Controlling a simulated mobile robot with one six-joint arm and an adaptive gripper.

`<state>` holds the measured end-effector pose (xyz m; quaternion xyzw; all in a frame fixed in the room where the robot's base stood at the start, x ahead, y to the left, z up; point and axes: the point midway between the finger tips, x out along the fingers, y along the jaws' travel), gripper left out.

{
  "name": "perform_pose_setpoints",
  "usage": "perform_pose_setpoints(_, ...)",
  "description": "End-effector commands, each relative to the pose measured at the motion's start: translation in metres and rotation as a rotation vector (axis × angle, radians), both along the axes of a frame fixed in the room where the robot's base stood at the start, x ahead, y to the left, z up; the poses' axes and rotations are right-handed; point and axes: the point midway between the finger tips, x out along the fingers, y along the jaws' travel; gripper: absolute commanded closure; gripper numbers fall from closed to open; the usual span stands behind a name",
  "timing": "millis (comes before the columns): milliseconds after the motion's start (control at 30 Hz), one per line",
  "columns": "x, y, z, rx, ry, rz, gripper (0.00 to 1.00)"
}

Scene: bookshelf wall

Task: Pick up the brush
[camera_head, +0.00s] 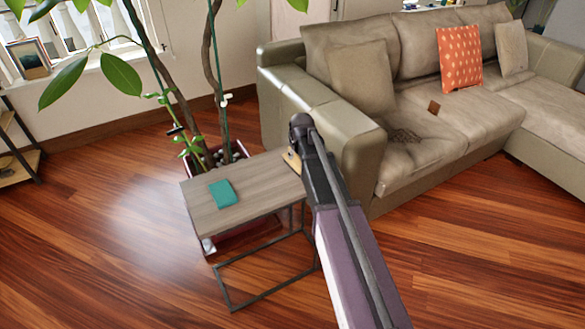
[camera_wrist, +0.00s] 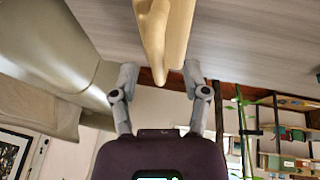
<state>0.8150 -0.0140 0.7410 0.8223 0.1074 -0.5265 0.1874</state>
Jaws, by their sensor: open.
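The brush is probably the tan wooden-looking object (camera_wrist: 165,30) at the top of the wrist view. Its tapered end reaches down between the two grey fingers of my gripper (camera_wrist: 159,74). The fingers are apart, one on each side, with visible gaps, and I see no contact. In the head view, a small tan piece (camera_head: 291,160) shows at the right edge of the side table (camera_head: 255,193), beside my arm. My arm hides the rest of it and my gripper there.
A teal book-like item (camera_head: 222,194) lies on the table's left part. A potted plant (camera_head: 190,150) stands behind the table. The beige sofa (camera_head: 345,130) with an orange cushion (camera_head: 459,58) is close on the right. Wooden floor at the left is clear.

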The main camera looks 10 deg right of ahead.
Motion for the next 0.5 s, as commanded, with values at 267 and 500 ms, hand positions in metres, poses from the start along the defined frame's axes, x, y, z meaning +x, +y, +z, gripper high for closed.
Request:
perform_pose_setpoints(267, 0.009, -0.001, -0.02, 0.0, 0.0, 0.0, 0.4)
perform_pose_setpoints(500, 0.01, -0.001, -0.021, 0.0, 0.0, -0.001, 0.4)
